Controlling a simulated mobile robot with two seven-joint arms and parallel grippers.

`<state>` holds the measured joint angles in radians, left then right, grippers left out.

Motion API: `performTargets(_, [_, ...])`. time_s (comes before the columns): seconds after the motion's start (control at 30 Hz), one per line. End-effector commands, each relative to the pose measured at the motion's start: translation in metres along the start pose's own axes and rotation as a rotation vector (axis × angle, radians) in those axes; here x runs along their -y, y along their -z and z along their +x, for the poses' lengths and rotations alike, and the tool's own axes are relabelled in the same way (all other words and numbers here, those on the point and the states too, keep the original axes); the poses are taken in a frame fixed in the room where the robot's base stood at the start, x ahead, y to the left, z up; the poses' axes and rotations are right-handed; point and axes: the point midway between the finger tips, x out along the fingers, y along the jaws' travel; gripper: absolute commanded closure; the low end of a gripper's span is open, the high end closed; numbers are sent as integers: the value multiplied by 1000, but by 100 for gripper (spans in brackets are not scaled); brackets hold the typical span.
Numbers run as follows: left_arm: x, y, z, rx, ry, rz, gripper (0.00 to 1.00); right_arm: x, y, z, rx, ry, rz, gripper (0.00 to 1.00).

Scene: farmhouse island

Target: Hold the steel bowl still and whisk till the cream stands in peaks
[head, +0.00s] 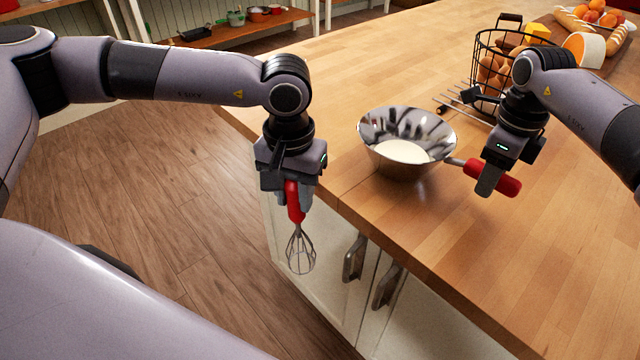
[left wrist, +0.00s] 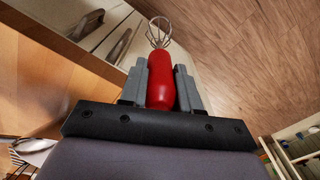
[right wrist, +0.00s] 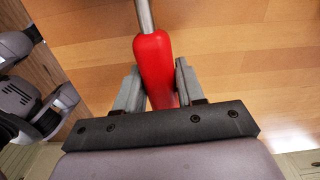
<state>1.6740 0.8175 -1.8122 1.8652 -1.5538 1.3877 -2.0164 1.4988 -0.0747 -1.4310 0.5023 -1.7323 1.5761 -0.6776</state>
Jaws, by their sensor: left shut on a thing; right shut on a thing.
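The steel bowl (head: 400,165) stands upright on the wooden island top near its left edge. White cream (head: 403,151) lies in it with a smooth-looking surface. A red handle (head: 508,184) on a steel stem sticks out from the bowl's right side. My right gripper (head: 488,178) is shut on this handle, which also shows in the right wrist view (right wrist: 153,62). My left gripper (head: 293,196) is shut on the red handle of the whisk (head: 300,250). The whisk hangs wires down, beside the island's edge and left of the bowl. In the left wrist view the whisk handle (left wrist: 161,82) sits between the fingers.
A wire basket of eggs (head: 490,70) stands behind the bowl, with a metal rack or prongs (head: 456,108) beside it. Bread and fruit lie on a board (head: 610,62) at the far right. Cabinet doors with handles (head: 354,258) are below the island edge. The front worktop is clear.

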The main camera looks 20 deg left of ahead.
Motion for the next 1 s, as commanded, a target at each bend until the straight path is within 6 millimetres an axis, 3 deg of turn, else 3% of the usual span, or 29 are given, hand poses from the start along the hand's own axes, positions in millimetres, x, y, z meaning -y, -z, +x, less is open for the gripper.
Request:
performTargets(0.27, [40,34,-42,-45,-6,-528,100,-2,1,4,-9,-6,-3,100])
performTargets(0.63, [89,67,-118,-107,20,-1204,100,-2,1,4,-9,-7,-4,100])
performTargets(0.8, [90,87,-150,-134,32,-1253,100,-2,1,4,-9,-7,-4,100])
performTargets(1.0, [65,114,-184,-167,24,-1052,100,-2,1,4,-9,-7,-4,100])
